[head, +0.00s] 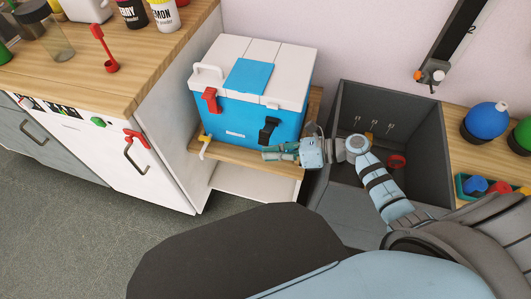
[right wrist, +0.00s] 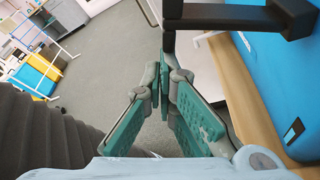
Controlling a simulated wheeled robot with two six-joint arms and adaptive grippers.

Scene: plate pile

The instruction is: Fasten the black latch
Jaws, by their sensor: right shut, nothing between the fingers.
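A cooler box (head: 235,118) with a blue body and a white lid stands on a wooden shelf, its lid down. The black latch (head: 268,129) is on the right part of its front, below the lid edge. In the right wrist view the black latch (right wrist: 235,14) sticks out from the blue wall, with a crossbar at its outer end. A red latch (head: 211,99) sits at the front left, up near the lid. My right gripper (head: 267,154) is shut and empty, just below the black latch; in the right wrist view its teal fingertips (right wrist: 160,72) meet. Contact is unclear. My left gripper is not seen.
The wooden shelf (head: 228,157) has a yellow and white hook (head: 205,146) at its left. A grey open bin (head: 425,130) stands to the right, a wooden-topped counter (head: 70,80) to the left. The floor (head: 70,220) in front is clear.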

